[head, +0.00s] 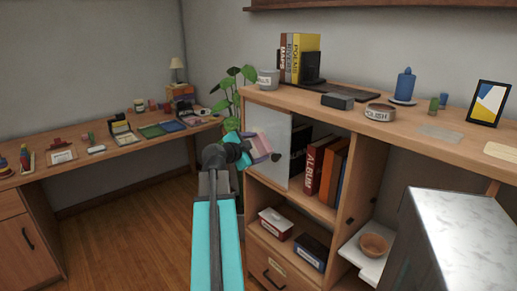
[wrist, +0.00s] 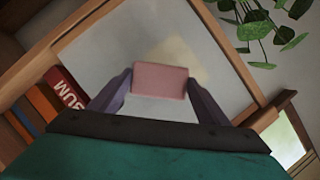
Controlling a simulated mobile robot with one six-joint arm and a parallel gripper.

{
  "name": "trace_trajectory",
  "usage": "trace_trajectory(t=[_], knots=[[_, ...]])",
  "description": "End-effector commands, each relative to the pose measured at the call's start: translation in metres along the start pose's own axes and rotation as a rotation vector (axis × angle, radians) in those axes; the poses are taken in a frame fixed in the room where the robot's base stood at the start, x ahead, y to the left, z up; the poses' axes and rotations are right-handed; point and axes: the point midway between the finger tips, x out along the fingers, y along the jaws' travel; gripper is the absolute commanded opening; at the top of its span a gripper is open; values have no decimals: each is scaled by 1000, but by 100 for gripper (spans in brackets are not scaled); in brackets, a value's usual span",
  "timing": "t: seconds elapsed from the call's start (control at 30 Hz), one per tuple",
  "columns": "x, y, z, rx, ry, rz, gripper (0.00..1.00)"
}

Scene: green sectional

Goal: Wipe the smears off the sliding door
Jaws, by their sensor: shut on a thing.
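The sliding door (head: 296,150) is a pale grey panel at the left end of the wooden cabinet, covering part of its upper shelf. In the wrist view, the door (wrist: 100,50) fills the upper middle. A faint yellowish smear (wrist: 190,58) shows on it, just beyond the sponge and to its right. A small dark spot (head: 276,157), perhaps a finger pull, shows low on the door. My gripper (head: 262,146) is in front of the door, its purple fingers shut on a pink sponge (wrist: 160,80). I cannot tell whether the sponge touches the door.
Books (head: 325,170) stand on the shelf right of the door. A mug (head: 268,79), a polish tin (head: 380,112) and a blue bottle (head: 404,86) stand on the cabinet top. A leafy plant (head: 228,90) is just left of the door. The wooden floor (head: 130,225) at left is clear.

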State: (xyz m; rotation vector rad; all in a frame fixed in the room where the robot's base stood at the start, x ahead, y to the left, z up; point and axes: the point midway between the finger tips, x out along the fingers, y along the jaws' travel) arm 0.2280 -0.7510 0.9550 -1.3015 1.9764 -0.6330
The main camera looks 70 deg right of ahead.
Motion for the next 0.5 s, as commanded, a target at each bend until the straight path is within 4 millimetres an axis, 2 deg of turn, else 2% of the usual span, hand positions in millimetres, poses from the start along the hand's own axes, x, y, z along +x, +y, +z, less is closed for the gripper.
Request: trace_trajectory(t=[0.27,0.5], knots=[[1,-1,-3,-2,6,-1,52],[5,-7,6,-2,6,-1,52]])
